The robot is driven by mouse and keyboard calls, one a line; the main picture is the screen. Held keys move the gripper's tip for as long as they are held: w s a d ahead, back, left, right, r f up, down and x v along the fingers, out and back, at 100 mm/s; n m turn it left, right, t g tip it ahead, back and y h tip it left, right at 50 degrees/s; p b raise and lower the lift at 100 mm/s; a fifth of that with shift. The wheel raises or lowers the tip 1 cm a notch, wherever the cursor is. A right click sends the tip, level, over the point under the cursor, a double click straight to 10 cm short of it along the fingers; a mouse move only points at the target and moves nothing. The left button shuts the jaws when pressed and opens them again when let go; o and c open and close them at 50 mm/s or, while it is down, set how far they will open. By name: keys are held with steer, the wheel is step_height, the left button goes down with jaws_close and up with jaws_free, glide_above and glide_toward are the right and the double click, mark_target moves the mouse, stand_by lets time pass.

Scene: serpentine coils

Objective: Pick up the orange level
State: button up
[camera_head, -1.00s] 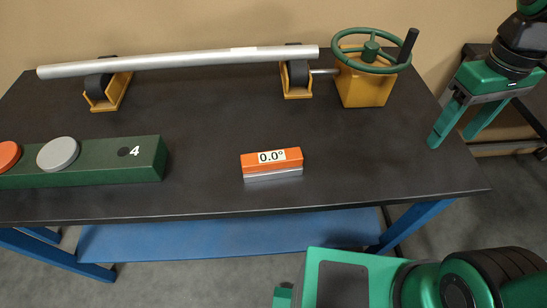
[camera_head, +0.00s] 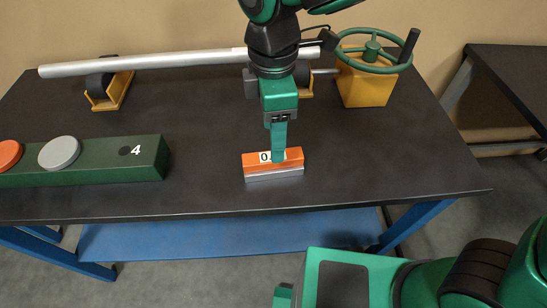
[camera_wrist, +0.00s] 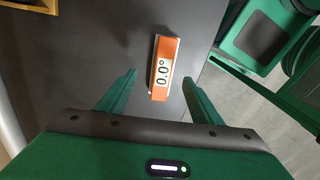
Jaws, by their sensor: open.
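The orange level (camera_head: 257,166) lies on the dark table near its front edge, with a silver base and a label on its face. In the head view my gripper (camera_head: 279,158) points down at the level, and its finger covers part of the label. In the wrist view the level (camera_wrist: 163,68) shows whole, with its "0.0°" label readable. There my gripper (camera_wrist: 158,88) has its two fingers spread wide, one on each side of the level, with gaps between. The head view shows the fingers edge-on, so their height over the table is hard to tell.
The table (camera_head: 215,120) is clear around the level. A green block (camera_head: 90,171) with round discs stands at left. A silver pipe (camera_head: 170,61) rests on yellow roller stands at the back. A yellow box (camera_head: 364,88) with a green handwheel (camera_head: 372,50) stands at back right.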

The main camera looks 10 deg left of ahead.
mark_target(258, 166)
step_height(258, 166, down, 3)
steer(key=shift+r, duration=0.1)
steer(key=shift+s+f, duration=0.15)
steer(key=shift+f, duration=1.25)
steer(key=shift+s+f, duration=0.15)
steer(key=shift+f, duration=1.2)
steer(key=c, duration=1.2)
